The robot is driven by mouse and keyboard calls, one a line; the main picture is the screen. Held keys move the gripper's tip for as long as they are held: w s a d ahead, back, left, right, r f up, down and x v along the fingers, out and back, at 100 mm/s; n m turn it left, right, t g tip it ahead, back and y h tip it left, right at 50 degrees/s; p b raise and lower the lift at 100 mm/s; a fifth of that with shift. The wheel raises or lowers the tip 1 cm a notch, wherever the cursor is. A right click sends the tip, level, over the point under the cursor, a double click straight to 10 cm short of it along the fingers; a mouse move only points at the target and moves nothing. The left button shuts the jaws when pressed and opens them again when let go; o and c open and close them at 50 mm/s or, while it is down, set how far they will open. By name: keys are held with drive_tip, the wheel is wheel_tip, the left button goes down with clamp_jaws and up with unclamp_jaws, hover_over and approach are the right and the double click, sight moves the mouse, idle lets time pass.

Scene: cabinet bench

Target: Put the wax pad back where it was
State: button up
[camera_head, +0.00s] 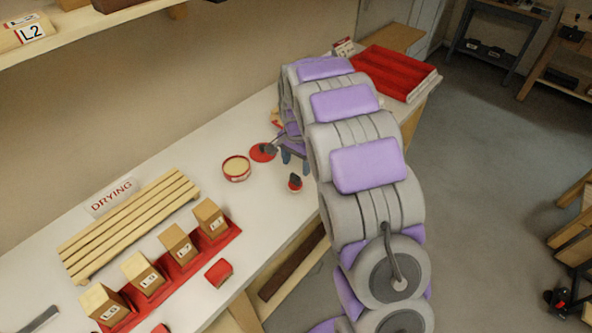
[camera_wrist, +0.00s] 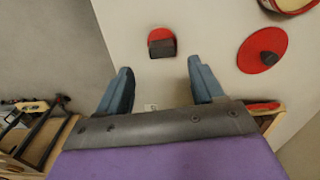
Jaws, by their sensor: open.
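A small red piece with a dark top (camera_head: 295,184) stands on the white bench near its front edge. In the wrist view it (camera_wrist: 162,42) lies just beyond the gap between my fingertips. A flat red disc with a dark knob (camera_head: 263,152) lies further back on the bench; it also shows at upper right in the wrist view (camera_wrist: 263,52). I cannot tell which of these two is the wax pad. An open round tin with pale contents (camera_head: 236,168) stands left of the disc. My gripper (camera_head: 294,161) is open and empty, its blue fingers above the bench (camera_wrist: 159,66).
A slatted wooden rack (camera_head: 130,226) lies beside a DRYING sign (camera_head: 111,197). Several labelled wooden blocks (camera_head: 178,243) stand on a red strip, with a small red piece (camera_head: 218,272) in front. A red tray (camera_head: 395,73) is at the far end. A shelf (camera_head: 100,22) overhangs the back.

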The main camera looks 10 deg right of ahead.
sight(296, 176)
drive_tip(key=s+r+n+g, duration=0.1)
drive_tip(key=s+r+n, duration=0.1)
drive_tip(key=s+r, duration=0.65)
drive_tip(key=s+r+n, duration=0.2)
drive_tip(key=s+r, duration=0.3)
drive_tip(key=s, duration=0.6)
drive_tip(key=s+n+g, duration=0.1)
drive_tip(key=s+n, duration=0.4)
drive_tip(key=s, duration=1.7)
drive_tip(key=shift+s+n+p, duration=0.3)
drive_tip(key=shift+n+p, duration=0.05)
drive_tip(key=shift+n, duration=0.05)
